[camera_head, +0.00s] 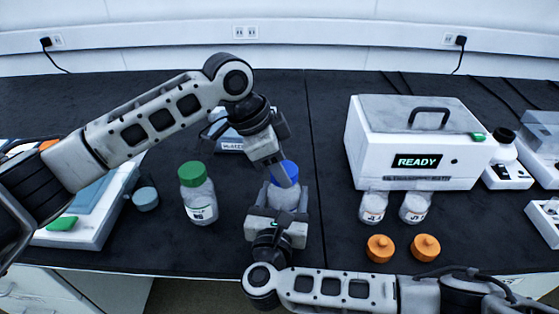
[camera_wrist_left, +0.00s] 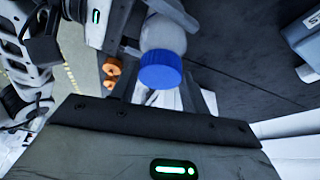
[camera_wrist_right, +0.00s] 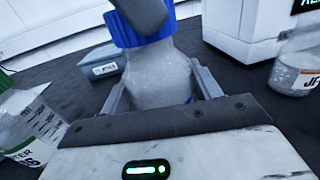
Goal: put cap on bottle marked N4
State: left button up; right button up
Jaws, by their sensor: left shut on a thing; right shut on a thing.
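A blue cap (camera_head: 284,172) sits at the top of a clear bottle (camera_head: 284,197) at the middle of the table; whether it is fully seated I cannot tell. My left gripper (camera_head: 286,177) reaches down from above and is shut on the cap, which also shows in the left wrist view (camera_wrist_left: 160,72). My right gripper (camera_head: 278,212) is shut around the body of the bottle from the front. In the right wrist view the bottle (camera_wrist_right: 160,78) stands between the fingers, with the blue cap (camera_wrist_right: 142,28) at its neck. The bottle's label is hidden, so I cannot read its mark.
A green-capped bottle (camera_head: 198,197) stands to the left. Two uncapped jars (camera_head: 373,207) (camera_head: 415,207) and two orange caps (camera_head: 380,248) (camera_head: 426,247) are to the right, before a white box reading READY (camera_head: 365,150). A small labelled box (camera_head: 229,143) lies behind.

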pick_arm(q)
jog(key=shift+f, duration=0.15)
